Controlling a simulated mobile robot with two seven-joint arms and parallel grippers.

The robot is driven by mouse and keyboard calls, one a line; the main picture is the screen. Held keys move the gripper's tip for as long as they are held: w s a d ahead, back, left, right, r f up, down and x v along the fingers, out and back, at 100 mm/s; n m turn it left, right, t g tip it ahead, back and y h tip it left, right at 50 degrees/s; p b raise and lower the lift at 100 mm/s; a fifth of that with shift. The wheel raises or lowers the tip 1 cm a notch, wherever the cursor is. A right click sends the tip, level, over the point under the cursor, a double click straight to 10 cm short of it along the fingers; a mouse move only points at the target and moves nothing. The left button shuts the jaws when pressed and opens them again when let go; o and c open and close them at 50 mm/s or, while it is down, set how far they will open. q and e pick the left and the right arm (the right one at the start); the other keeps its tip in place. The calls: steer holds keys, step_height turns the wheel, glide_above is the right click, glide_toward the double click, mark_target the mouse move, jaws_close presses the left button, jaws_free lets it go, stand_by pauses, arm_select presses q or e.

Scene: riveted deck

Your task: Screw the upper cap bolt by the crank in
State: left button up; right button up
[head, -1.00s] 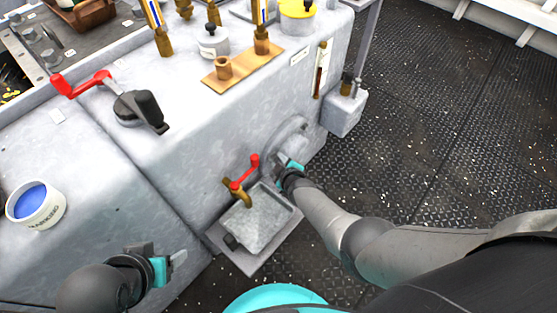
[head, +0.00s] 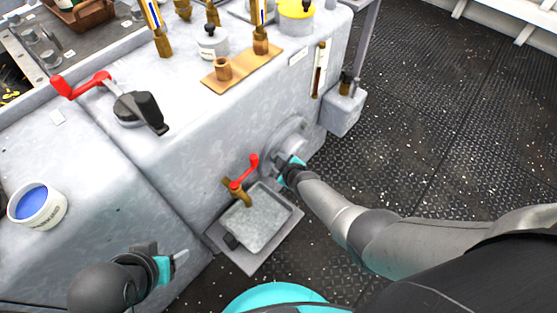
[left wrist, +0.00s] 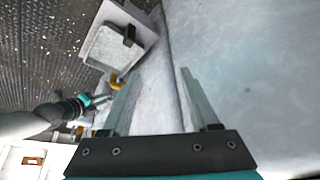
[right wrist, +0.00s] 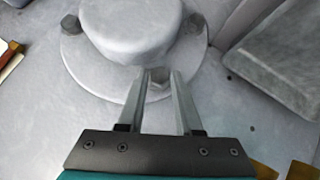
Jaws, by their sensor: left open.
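A round grey cap (head: 283,133) sits on the front face of the machine, above the drip tray; its flange (right wrist: 92,72) carries hex bolts. My right gripper (right wrist: 158,75) has its jaws narrowed around one cap bolt (right wrist: 156,86) at the flange edge. The fingers hide part of that bolt. Two other bolts show, at left (right wrist: 70,25) and right (right wrist: 195,23) of the cap. A red crank handle (head: 246,174) is on a brass tap just left of the cap. My left gripper (head: 181,256) is open and empty, low at the left.
Another red crank (head: 83,85) stands on top beside a black lever. A white tub with blue content (head: 38,208) is at the left. The deck floor at the right is clear.

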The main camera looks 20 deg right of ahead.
steer(key=o, duration=0.4)
steer(key=shift+r, duration=0.1)
arm_select(q)
steer(key=s+a+f+g+p, duration=0.1)
steer(key=s+f+p, duration=0.25)
steer(key=f, duration=0.45)
steer(key=s+a+f+g+p, duration=0.1)
steer(key=s+f+p, duration=0.1)
steer(key=f+p, duration=0.5)
steer(key=s+a+f+y+p, duration=0.1)
steer(key=s+a+f+p, duration=0.1)
steer(key=s+a+f, duration=0.3)
steer(key=shift+s+f, duration=0.45)
steer(key=shift+s, duration=0.25)
arm_select(e)
steer(key=shift+v, duration=7.55)
